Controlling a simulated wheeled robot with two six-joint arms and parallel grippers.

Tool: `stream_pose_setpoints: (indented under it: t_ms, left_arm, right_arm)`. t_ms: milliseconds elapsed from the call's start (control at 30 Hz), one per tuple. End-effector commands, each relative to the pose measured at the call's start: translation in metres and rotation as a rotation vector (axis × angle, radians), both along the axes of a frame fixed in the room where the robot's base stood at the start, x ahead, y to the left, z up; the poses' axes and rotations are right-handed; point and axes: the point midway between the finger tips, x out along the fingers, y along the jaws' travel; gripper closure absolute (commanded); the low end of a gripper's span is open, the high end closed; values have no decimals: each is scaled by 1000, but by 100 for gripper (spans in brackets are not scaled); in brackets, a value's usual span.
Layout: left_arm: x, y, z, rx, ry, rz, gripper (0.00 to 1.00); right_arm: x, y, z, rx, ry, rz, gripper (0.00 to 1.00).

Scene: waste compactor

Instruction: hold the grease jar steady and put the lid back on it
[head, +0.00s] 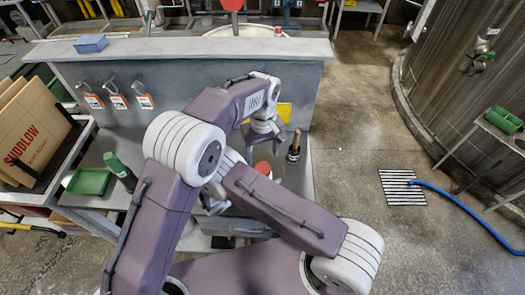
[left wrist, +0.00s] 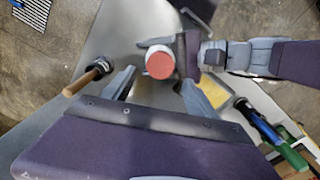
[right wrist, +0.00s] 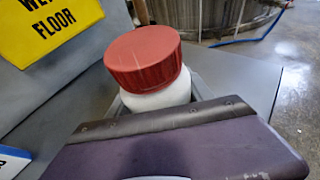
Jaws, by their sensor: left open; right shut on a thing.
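The white grease jar (right wrist: 160,98) stands upright in the right wrist view. Its red ribbed lid (right wrist: 143,57) sits on top of it; I cannot tell if it is screwed tight. My right gripper (right wrist: 155,103) is shut on the jar's body. In the left wrist view the lid (left wrist: 160,65) and the jar (left wrist: 157,47) show from above, just beyond the fingertips of my left gripper (left wrist: 157,85). That gripper is open, with a finger to each side and nothing held. In the head view only the lid (head: 263,168) shows; my right forearm hides most of the jar.
A wooden-handled tool (head: 294,147) stands on the bench right of the jar. A yellow wet-floor sign (right wrist: 50,30) is behind it. A green-topped bottle (head: 118,168) and green tray (head: 88,182) are at left. My arms cross close together over the bench.

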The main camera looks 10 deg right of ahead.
Motion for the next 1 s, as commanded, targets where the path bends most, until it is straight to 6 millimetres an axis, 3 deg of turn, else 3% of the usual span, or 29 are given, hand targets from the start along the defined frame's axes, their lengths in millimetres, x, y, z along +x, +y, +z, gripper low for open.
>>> stream_pose_setpoints:
  t_ms: [400,833,1000]
  left_arm:
    - [-1,1,-64,3,2,0,33]
    - [0,1,-74,1,0,0,33]
    - [0,1,-74,1,0,0,80]
  right_arm:
    - [0,0,0,0,0,0,100]
    - [0,0,0,0,0,0,100]
    - [0,0,0,0,0,0,100]
